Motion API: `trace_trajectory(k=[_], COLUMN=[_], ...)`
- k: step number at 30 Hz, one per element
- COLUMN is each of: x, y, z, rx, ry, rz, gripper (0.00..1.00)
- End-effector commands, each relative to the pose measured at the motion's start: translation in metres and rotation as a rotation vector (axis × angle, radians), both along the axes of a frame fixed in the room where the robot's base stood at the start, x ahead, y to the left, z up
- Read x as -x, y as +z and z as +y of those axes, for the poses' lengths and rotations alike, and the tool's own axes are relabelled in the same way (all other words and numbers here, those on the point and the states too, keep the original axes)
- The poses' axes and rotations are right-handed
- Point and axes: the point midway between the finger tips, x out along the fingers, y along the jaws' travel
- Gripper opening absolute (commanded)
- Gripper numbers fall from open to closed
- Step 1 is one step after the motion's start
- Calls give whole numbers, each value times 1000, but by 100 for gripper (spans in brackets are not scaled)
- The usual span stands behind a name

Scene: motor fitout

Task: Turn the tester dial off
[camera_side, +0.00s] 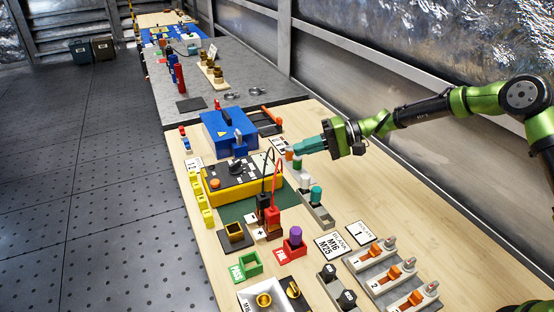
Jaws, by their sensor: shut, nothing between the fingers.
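The tester (216,193) is a yellow box with a black top panel, in the middle of the bench. A dark dial (237,167) stands on its top panel. The dial's exact pointer direction is too small to tell. An orange-red button shows near the tester's left front corner. My gripper (296,148), with teal fingers, is shut and empty. It is to the right of the tester in the picture, apart from the dial, pointing left toward it.
A blue box (228,133) stands behind the tester. Black and red leads (275,178) arch up at the tester's right front. Small coloured-cap holders (316,194) stand below my gripper. Pass (247,265) and fail (291,249) bins and several switches (370,256) fill the front.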

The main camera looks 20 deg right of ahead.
Motion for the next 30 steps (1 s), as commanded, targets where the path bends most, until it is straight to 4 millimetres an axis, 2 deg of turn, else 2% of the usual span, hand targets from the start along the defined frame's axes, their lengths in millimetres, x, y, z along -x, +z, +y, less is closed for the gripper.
trace_trajectory(k=[1, 3, 6, 9, 12, 15, 21, 27, 30], x=[12, 28, 47, 60, 67, 69, 63, 50, 47], y=[9, 4, -13, -27, -34, -32, -16, -5, -7], z=[22, 46, 70, 83, 88, 90, 86, 77, 79], rx=[9, 87, 217, 332, 396, 407, 295, 176, 159], ry=[45, 67, 23, -82, -219, -366, -621, -751, -763], rz=[-12, 7, 80, 136, 161, 156, 131, 142, 160], gripper=[0, 0, 0, 0, 0, 0, 0, 0, 0])
